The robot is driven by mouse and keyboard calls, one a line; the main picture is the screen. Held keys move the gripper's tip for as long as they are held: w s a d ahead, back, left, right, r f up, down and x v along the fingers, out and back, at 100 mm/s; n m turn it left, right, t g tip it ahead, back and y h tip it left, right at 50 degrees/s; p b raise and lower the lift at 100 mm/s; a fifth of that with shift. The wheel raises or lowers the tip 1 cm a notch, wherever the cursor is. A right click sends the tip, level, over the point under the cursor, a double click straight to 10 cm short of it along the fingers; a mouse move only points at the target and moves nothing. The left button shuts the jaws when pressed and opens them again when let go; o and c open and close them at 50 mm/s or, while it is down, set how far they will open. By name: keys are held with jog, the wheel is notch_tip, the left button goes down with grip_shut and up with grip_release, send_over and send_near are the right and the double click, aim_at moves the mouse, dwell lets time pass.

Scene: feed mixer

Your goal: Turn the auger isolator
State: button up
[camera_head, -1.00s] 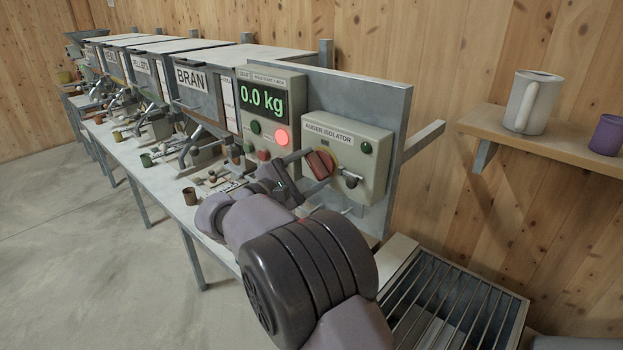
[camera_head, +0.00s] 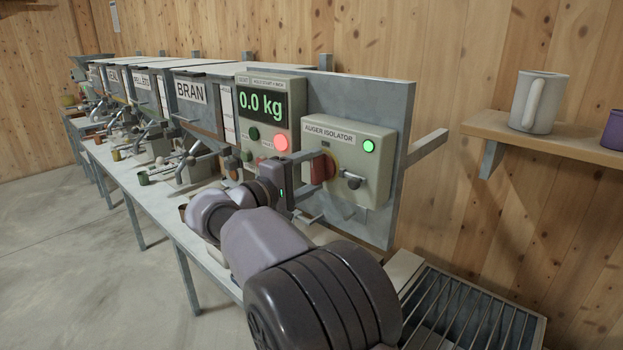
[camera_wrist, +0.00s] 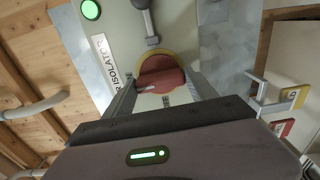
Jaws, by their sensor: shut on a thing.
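The auger isolator is a pale grey-green box (camera_head: 376,183) on the grey panel, labelled AUGER ISOLATOR. Its red rotary knob (camera_head: 322,168) sits on a yellow disc, and a lamp (camera_head: 369,146) at its upper right glows green. My gripper (camera_head: 318,171) is at the knob. In the wrist view, my gripper (camera_wrist: 161,88) has one finger on either side of the red knob (camera_wrist: 160,72) and is shut on it. The fingers and wrist hide part of the knob. The green lamp also shows in the wrist view (camera_wrist: 91,10).
Left of the isolator is a scale box reading 0.0 kg (camera_head: 261,104) with a lit red lamp. A small lever (camera_head: 350,179) juts from the isolator's front. A slatted grate (camera_head: 470,310) lies at lower right. A shelf (camera_head: 560,140) holds a white mug (camera_head: 538,103).

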jog(key=shift+m, duration=0.3)
jog(key=o, duration=1.4)
jog(key=shift+c, duration=0.2)
jog(key=p+v, duration=0.5)
jog(key=v, duration=1.2)
jog(key=shift+s, duration=0.2)
jog(key=shift+a, duration=0.15)
